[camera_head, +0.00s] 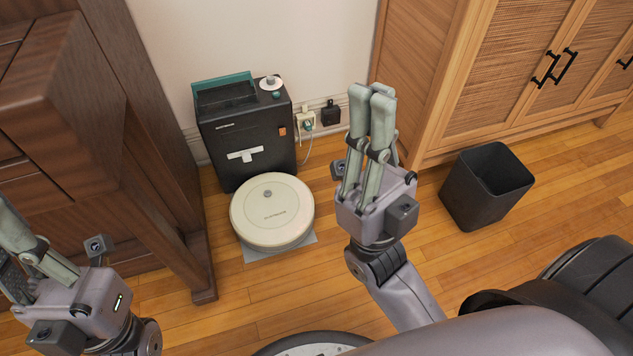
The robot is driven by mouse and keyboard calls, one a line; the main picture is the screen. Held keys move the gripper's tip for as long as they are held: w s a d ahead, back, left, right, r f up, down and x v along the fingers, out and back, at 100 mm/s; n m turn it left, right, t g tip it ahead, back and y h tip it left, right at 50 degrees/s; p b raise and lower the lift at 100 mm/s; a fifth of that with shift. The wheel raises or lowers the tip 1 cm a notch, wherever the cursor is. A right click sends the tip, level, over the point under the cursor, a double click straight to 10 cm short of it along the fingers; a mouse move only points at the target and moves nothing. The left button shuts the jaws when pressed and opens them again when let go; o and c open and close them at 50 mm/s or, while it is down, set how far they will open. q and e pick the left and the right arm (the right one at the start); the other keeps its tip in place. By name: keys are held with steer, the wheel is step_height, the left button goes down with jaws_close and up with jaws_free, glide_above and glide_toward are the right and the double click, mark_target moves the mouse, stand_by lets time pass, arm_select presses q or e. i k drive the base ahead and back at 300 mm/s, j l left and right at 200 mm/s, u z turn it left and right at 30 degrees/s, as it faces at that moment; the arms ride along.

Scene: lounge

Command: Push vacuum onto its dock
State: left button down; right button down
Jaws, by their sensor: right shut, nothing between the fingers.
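The vacuum (271,211) is a round cream-coloured disc on the floor, in the middle left of the head view. It lies close in front of its dock (246,140), a dark box with a teal part on top, standing against the wall. I cannot tell whether the two touch. A grey pad (292,247) shows under the vacuum's near edge. My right gripper (372,99) is shut and empty, to the right of the vacuum and apart from it. My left gripper (12,245) is at the lower left edge, its fingertips partly cut off.
A dark wooden cabinet (150,170) stands close on the left. A light wooden cabinet (480,85) stands at the right, with a black bin (484,190) in front of it. A cord runs from the wall outlet (305,120) beside the dock.

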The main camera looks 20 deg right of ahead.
mark_target(278, 223)
steer(key=i+l+u, duration=0.1)
steer(key=l, duration=0.25)
steer(key=i+l+u, duration=0.25)
steer(key=l, duration=0.4)
steer(key=i+l+u, duration=0.1)
steer(key=l, duration=0.3)
steer(key=i, duration=0.1)
